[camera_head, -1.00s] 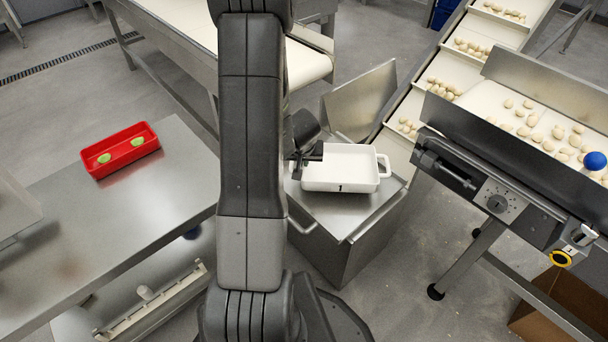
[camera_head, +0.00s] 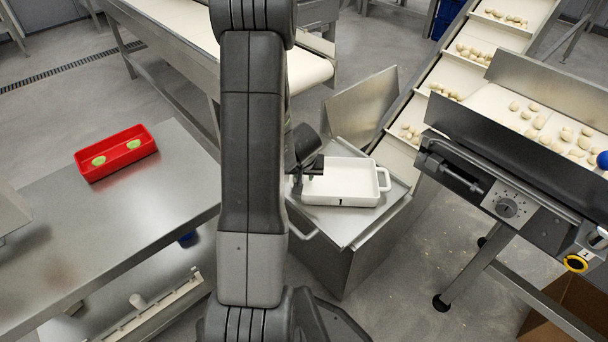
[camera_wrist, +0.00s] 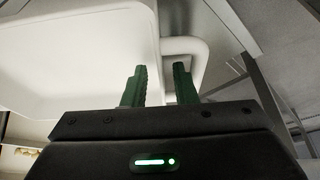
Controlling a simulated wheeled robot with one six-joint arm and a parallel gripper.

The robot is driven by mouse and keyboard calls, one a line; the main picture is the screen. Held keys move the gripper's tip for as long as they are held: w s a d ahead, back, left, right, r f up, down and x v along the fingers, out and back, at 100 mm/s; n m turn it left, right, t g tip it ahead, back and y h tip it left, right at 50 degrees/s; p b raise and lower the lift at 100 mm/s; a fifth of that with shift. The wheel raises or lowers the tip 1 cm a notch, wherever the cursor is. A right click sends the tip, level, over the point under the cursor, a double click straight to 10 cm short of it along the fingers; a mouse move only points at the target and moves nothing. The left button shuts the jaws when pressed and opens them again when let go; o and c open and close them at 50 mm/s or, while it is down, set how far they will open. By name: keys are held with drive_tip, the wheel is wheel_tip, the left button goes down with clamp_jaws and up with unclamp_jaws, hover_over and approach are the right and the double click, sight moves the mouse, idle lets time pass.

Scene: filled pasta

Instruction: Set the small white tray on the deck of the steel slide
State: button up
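The small white tray (camera_head: 340,198), marked "1", is level over the flat steel deck of the slide (camera_head: 362,226) in the head view. I cannot tell whether its underside touches the deck. My gripper (camera_head: 314,170) is at the tray's left end. In the wrist view the two green fingers of my gripper (camera_wrist: 160,70) stand a little apart at the tray's end wall and white handle (camera_wrist: 203,52), and they seem shut on it. The tray's floor (camera_wrist: 75,50) looks empty. My arm and the dark fingers hide the left handle in the head view.
An upright steel plate (camera_head: 362,105) stands behind the deck. A conveyor with pasta (camera_head: 530,115) and its control box (camera_head: 506,207) lie to the right. A steel table (camera_head: 110,230) with a red tray (camera_head: 118,165) holding green pieces is at left.

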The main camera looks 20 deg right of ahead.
drive_tip(key=shift+r+p, duration=0.4)
drive_tip(key=shift+r, duration=0.1)
drive_tip(key=p+v, duration=0.7)
drive_tip(key=v, duration=0.4)
drive_tip(key=shift+s+p, duration=0.3)
drive_tip(key=shift+p, duration=0.1)
drive_tip(key=shift+o, duration=0.2)
drive_tip(key=shift+r, duration=0.1)
